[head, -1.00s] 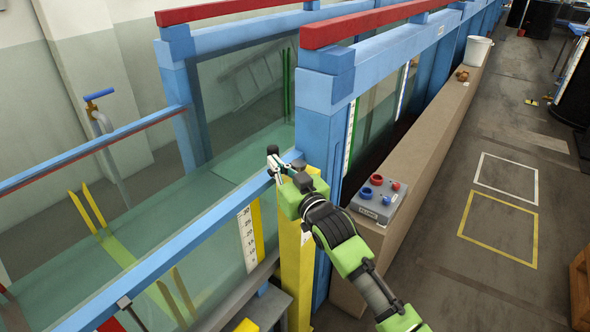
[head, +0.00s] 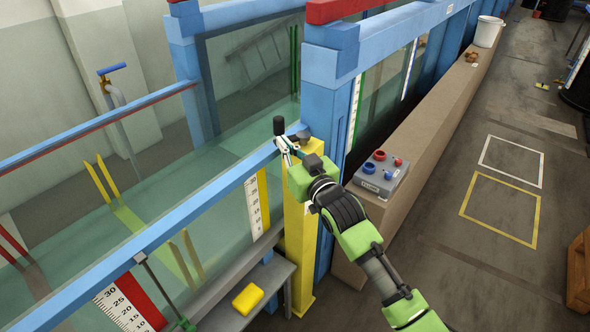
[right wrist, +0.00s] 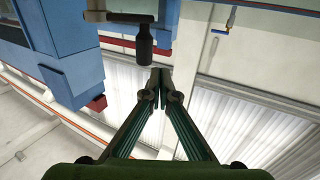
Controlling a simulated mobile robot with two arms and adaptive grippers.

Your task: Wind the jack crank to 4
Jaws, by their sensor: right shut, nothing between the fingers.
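The jack crank's dark upright handle (head: 279,126) stands above the blue rail at the top of the yellow jack post (head: 298,235). In the right wrist view the handle (right wrist: 145,45) hangs from the crank arm (right wrist: 118,17), near the upper middle. My right gripper (head: 286,148) is shut and empty, right beside the handle in the head view. In the right wrist view its closed fingertips (right wrist: 158,79) lie just below the handle's end, apparently apart from it. The crank's hub is partly hidden by my gripper. No dial reading for the crank is legible. My left gripper is not in view.
The glass flume with its blue rail (head: 180,212) runs along the left. A grey control box (head: 378,178) with red and blue knobs sits on the brown ledge right of the post. A yellow block (head: 248,298) lies on a grey step. The floor at right is mostly clear.

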